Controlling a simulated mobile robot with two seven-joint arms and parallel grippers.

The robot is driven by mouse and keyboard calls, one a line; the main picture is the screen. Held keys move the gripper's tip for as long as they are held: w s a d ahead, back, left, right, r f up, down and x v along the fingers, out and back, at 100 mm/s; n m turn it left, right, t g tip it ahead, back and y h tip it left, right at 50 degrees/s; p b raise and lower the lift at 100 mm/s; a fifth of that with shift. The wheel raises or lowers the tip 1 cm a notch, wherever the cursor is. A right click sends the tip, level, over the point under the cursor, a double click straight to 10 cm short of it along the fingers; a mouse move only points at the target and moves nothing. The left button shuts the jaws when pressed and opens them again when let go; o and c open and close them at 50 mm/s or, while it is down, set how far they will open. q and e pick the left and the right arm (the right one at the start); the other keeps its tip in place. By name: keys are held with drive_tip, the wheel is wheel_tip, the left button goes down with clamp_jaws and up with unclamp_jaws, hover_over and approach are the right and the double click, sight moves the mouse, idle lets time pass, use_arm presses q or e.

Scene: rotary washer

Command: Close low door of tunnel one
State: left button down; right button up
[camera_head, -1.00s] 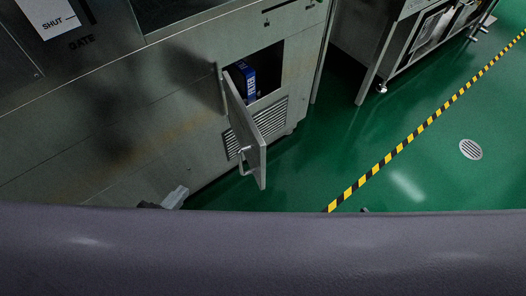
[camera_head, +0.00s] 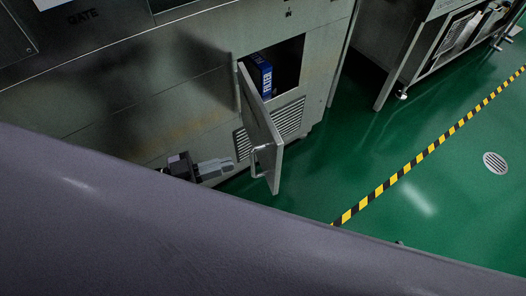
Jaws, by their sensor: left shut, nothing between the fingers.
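The low door (camera_head: 262,128) on the front of the metal washer (camera_head: 150,90) stands open, swung out on its left-side hinge. A bar handle (camera_head: 262,160) sits on its lower left face. The opening behind it shows a blue box marked FILTER (camera_head: 262,76). My left gripper (camera_head: 228,166) is low in front of the washer, left of the door, shut and empty. Its tip points right toward the door's handle, with a small gap between them. My right gripper is not in view.
A vent grille (camera_head: 290,120) is below the opening. Another metal machine (camera_head: 420,50) stands at upper right. Green floor (camera_head: 340,150) right of the door is clear, with a yellow-black floor stripe (camera_head: 400,173) and a round drain (camera_head: 495,163).

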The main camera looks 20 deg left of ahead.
sight(275, 149)
use_arm(q)
drive_tip(key=x, duration=0.9)
drive_tip(key=shift+w+d, duration=0.2)
drive_tip(key=shift+w, duration=0.05)
drive_tip(key=shift+d, duration=0.1)
